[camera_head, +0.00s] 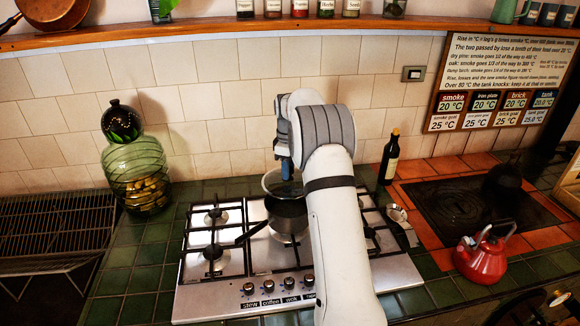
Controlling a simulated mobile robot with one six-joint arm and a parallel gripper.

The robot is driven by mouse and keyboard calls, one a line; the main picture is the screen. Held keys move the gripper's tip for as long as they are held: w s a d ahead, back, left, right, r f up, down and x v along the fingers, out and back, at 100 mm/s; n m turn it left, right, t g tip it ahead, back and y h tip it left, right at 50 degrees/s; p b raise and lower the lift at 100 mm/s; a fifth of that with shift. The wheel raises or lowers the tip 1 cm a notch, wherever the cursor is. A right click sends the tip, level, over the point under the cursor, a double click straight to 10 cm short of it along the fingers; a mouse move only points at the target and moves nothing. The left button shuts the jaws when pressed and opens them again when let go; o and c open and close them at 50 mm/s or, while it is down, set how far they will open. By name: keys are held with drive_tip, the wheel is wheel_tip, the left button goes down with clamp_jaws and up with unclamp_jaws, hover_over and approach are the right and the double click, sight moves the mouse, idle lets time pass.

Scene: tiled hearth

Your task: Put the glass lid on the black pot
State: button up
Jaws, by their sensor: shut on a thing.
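The black pot (287,217) stands on the gas hob near its middle, with its long handle (252,232) pointing down and left. The glass lid (271,183) shows as a clear disc with a pale rim at the pot's top, toward its back. I cannot tell whether it touches the pot's rim. My gripper (287,170) is above the lid, shut on it, at its top. My arm comes up from the bottom and hides the right part of the pot and lid.
The steel hob (235,292) has several burners and front knobs. A large green glass jar (136,178) stands left, a dark bottle (389,158) right of my arm. A red kettle (484,257) sits farther right. A wooden shelf (240,28) runs above.

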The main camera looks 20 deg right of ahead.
sight(289, 182)
drive_tip(key=shift+s+d+f, duration=0.1)
drive_tip(key=shift+f, duration=0.25)
drive_tip(key=shift+f+b, duration=1.65)
drive_tip(key=shift+f, duration=1)
drive_tip(key=shift+f+b, duration=0.55)
drive_tip(key=shift+f, duration=0.45)
drive_tip(key=o, duration=1.1)
drive_tip(key=shift+r+b, duration=0.65)
drive_tip(key=shift+r, duration=3.3)
